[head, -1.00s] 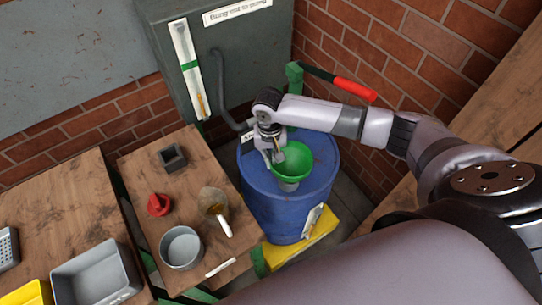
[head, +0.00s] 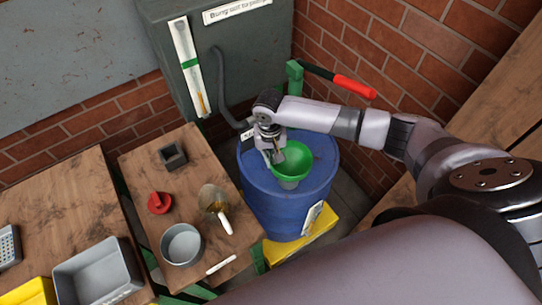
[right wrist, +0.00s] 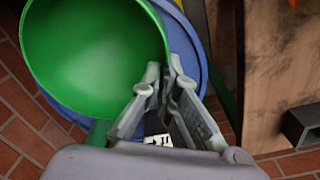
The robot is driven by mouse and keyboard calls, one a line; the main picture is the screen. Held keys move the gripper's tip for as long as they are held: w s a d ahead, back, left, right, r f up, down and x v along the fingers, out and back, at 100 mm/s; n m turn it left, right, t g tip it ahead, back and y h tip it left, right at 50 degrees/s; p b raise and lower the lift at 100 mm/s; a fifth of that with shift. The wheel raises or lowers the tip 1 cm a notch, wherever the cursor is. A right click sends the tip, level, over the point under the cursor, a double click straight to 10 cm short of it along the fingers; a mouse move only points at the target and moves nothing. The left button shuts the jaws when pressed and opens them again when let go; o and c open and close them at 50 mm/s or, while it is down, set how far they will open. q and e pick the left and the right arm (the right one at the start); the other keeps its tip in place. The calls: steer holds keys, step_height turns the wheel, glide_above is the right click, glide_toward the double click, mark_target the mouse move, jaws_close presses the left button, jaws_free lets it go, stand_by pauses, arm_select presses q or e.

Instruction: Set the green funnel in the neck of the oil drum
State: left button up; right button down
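The green funnel (head: 300,161) is over the top of the blue oil drum (head: 262,200) in the head view, wide mouth up. A short pale grey neck (head: 289,183) shows directly under it. I cannot tell whether the spout is inside the neck or just above it. My right gripper (head: 275,158) is at the funnel's left rim. In the right wrist view, the funnel (right wrist: 95,50) fills the upper left and its rim runs between the fingertips of my right gripper (right wrist: 162,76), which are closed on it. My left gripper is not in view.
A small wooden table left of the drum holds a dark square block (head: 173,156), a red part (head: 159,203), a scoop (head: 216,200) and a grey round pan (head: 182,245). A red-handled lever (head: 352,87) is behind the drum, near the brick wall.

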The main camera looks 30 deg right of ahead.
steer(key=shift+f, duration=0.85)
stand_by(0.3)
stand_by(0.4)
steer(key=c, duration=1.7)
jaws_free()
steer(key=shift+c, duration=0.5)
steer(key=c, duration=0.4)
steer(key=shift+o, duration=0.2)
steer(key=shift+r, duration=0.1)
